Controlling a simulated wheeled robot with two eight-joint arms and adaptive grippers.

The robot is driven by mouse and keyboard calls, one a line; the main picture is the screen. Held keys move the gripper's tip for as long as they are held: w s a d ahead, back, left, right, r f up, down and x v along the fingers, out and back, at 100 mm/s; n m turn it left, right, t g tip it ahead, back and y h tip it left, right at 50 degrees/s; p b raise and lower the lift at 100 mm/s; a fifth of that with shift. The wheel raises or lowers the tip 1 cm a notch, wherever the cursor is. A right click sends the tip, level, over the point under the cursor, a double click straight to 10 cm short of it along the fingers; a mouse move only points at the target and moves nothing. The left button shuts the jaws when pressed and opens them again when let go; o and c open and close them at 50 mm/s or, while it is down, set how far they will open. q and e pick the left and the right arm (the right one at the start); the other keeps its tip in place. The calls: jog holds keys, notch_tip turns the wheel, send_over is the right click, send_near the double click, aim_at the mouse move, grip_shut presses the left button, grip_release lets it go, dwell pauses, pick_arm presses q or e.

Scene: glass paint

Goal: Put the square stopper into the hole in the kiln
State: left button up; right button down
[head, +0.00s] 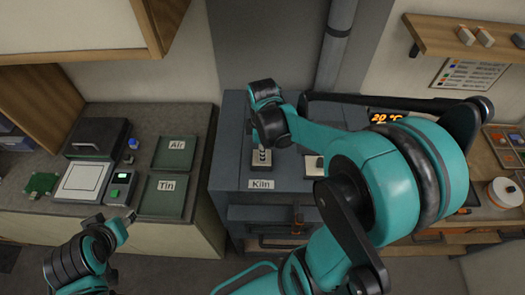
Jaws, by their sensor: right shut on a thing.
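The kiln (232,140) is a dark blue-grey box with a "Kiln" label (261,184) on its top front edge. My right gripper (263,147) points down over the left part of the kiln's top. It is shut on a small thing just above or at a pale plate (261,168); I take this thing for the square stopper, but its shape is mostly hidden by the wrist. A second pale plate (314,166) with a darker middle lies to the right, partly behind my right arm. My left gripper (131,217) is low at left, by the bench's front edge; its fingers are too small to read.
Left of the kiln, a bench holds green trays labelled "Air" (189,153) and "Tin" (179,194), a scale-like device (119,188) and a white-topped panel (83,181). A pipe (333,55) rises behind the kiln. A display reads 20 °C (386,118).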

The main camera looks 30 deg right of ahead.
jog(key=c, duration=1.3)
grip_release()
jog(key=shift+c, duration=0.2)
notch_tip(320, 180, up, 7)
jog(key=p, duration=0.5)
